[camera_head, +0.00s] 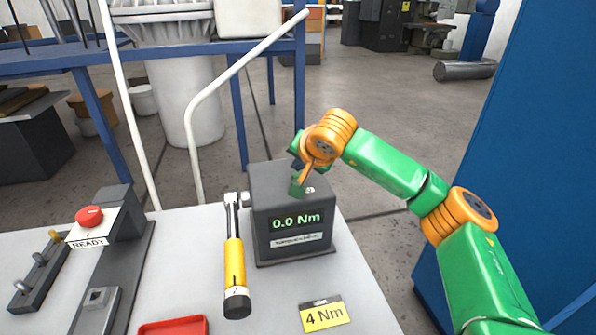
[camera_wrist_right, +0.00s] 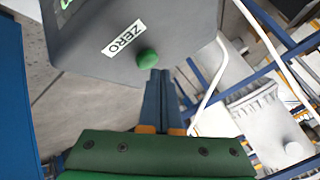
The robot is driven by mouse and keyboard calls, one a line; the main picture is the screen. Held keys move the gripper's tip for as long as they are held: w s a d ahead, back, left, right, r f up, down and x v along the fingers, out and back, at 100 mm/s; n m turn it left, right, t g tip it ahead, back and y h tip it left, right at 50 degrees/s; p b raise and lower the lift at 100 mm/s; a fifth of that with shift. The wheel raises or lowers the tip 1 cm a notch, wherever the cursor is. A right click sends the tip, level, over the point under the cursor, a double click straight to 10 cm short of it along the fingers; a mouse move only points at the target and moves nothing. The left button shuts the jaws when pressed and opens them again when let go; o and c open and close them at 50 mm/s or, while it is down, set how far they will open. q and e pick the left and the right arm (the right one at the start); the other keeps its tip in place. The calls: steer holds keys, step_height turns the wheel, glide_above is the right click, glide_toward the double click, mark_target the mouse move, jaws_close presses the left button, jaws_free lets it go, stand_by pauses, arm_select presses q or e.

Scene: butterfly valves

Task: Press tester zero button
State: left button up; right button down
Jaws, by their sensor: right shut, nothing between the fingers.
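The tester (camera_head: 292,243) is a dark grey box on the bench, its green display reading 0.0 Nm. In the right wrist view, its grey casing (camera_wrist_right: 185,25) carries a white ZERO label (camera_wrist_right: 123,40) with a round green button (camera_wrist_right: 148,58) beside it. My right gripper (camera_wrist_right: 160,74) is shut and empty, its fingertips right by the button in that picture. I cannot tell whether they touch it. In the head view my right gripper (camera_head: 298,181) is at the tester's top and the button is not clearly visible. My left gripper is not in view.
A yellow-handled torque wrench (camera_head: 235,262) lies left of the tester. A 4 Nm card (camera_head: 322,314) and a red tray (camera_head: 173,327) lie in front. A red button box marked READY (camera_head: 90,218) stands at left. A blue panel (camera_head: 525,150) is at right.

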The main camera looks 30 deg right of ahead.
mark_target(298, 178)
steer(key=shift+r, duration=0.25)
step_height(298, 178, up, 5)
steer(key=p, duration=0.4)
steer(key=shift+r+p, duration=0.1)
steer(key=shift+p, duration=0.2)
stand_by(0.5)
